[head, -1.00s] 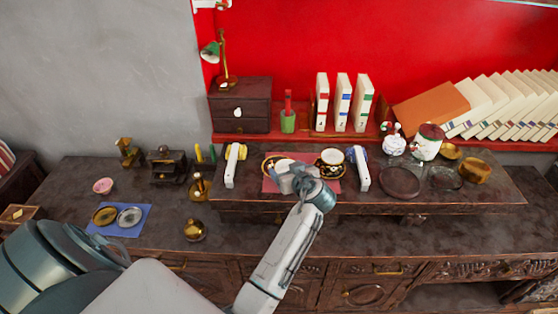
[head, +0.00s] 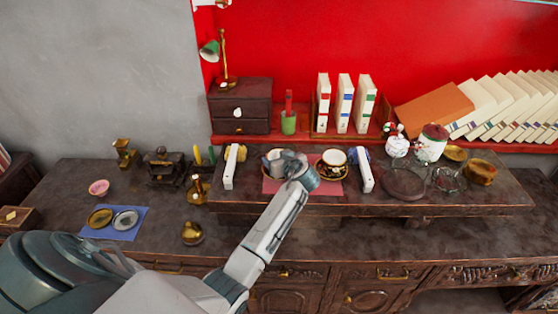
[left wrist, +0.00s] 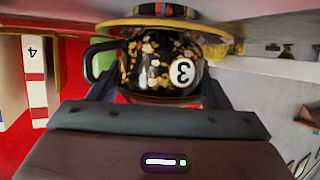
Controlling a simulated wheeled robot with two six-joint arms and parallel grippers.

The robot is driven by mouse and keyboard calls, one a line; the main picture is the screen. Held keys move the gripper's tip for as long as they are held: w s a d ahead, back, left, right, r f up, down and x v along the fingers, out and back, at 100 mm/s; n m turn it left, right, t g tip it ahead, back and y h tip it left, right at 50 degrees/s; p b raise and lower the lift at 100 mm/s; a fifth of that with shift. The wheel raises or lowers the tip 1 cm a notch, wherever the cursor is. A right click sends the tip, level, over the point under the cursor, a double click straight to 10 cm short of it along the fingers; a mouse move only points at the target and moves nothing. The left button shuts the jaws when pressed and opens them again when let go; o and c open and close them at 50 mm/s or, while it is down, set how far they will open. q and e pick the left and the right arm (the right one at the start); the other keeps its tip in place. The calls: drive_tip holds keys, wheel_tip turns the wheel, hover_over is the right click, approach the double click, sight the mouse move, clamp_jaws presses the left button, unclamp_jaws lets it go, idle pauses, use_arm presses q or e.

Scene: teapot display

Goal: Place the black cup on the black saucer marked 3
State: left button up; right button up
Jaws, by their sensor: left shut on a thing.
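My left gripper (head: 277,160) is shut on this cup, one finger on each side. In the head view the gripper hides most of the cup. A gold-rimmed saucer (left wrist: 215,30) with a small striped mark lies just beneath the cup. Its number is not readable, and I cannot tell whether cup and saucer touch. My right gripper is not in view.
A second black-and-gold cup (head: 334,158) stands on a saucer to the right on the pink mat (head: 290,187). White upright pieces (head: 230,167) and (head: 364,170) flank the mat. A glass dish (head: 404,184) and jars stand further right.

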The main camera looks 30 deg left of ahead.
use_arm(q)
drive_tip(key=o, duration=1)
drive_tip(key=shift+r, duration=0.1)
drive_tip(key=shift+s+d, duration=0.2)
drive_tip(key=shift+d, duration=0.1)
drive_tip(key=b+v, duration=0.3)
drive_tip(key=v, duration=0.8)
drive_tip(key=shift+s+r, duration=0.15)
